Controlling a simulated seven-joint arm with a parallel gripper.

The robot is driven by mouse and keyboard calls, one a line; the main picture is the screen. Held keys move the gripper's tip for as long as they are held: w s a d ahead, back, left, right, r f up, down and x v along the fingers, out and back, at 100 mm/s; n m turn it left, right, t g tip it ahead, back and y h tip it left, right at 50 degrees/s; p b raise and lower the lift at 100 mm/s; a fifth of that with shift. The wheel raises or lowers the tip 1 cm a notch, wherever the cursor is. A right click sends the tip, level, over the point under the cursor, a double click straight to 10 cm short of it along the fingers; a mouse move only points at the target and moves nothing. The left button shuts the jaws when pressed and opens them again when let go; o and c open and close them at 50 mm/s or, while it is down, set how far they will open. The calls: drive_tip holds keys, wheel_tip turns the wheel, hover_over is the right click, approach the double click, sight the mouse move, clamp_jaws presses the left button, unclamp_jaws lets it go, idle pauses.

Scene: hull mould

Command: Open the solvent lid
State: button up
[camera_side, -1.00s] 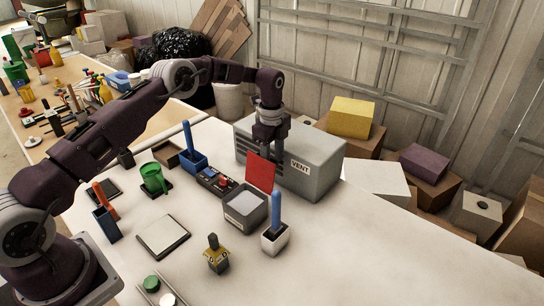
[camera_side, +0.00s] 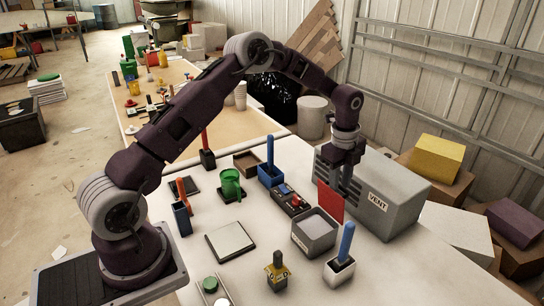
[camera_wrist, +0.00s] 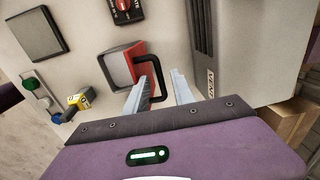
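The solvent lid (camera_side: 329,201) is a red panel standing upright at the back edge of an open grey box (camera_side: 310,241) with a pale inside. In the wrist view the lid (camera_wrist: 132,53) shows nearly edge-on beside the box opening (camera_wrist: 116,71), with a black loop handle (camera_wrist: 162,80) on its outer side. My gripper (camera_wrist: 160,87) is open, its two pale fingers apart, with part of the handle between them in this view. I cannot tell whether a finger touches it. In the side view my gripper (camera_side: 349,199) is close behind the lid, partly hidden.
The grey VENT box (camera_side: 393,205) stands close behind my gripper. A white holder with a blue-handled tool (camera_side: 344,246) is right of the open box, and a switch panel (camera_side: 291,199) is left. The front-right table is clear.

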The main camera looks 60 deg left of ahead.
sight(320, 194)
drive_tip(key=s+f+t, duration=0.1)
drive_tip(key=s+f, duration=0.4)
drive_tip(key=s, duration=0.7)
drive_tip(key=s+d+r+n+t, duration=0.1)
drive_tip(key=s+r+n, duration=0.4)
drive_tip(key=r, duration=0.6)
drive_tip(key=s+d+r+n+t+y, duration=0.1)
drive_tip(key=s+r+n, duration=0.4)
drive_tip(key=r, duration=0.6)
drive_tip(key=shift+s+r+y, duration=0.3)
drive_tip(key=shift+s+r, duration=0.05)
drive_tip(key=shift+s, duration=0.6)
